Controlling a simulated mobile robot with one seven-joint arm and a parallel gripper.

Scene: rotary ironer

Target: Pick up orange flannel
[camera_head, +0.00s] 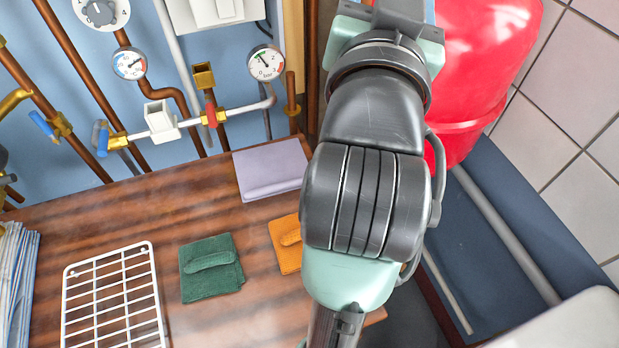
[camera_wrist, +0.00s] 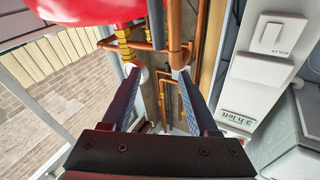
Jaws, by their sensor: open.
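The orange flannel (camera_head: 287,243) lies folded on the wooden table, to the right of the green cloth. My arm covers its right part in the head view. My gripper (camera_wrist: 157,82) is open and empty in the wrist view, its two fingers pointing toward copper pipes below a red vessel. The flannel does not show in the wrist view. In the head view my gripper is hidden, and my arm hangs in front of the table's right side.
A green folded cloth (camera_head: 211,268), a lilac folded cloth (camera_head: 270,169) and a white wire rack (camera_head: 113,300) lie on the wooden table (camera_head: 110,211). Striped fabric (camera_head: 17,280) is at left. Pipes and gauges (camera_head: 129,63) line the back wall. A red vessel (camera_head: 480,75) stands right.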

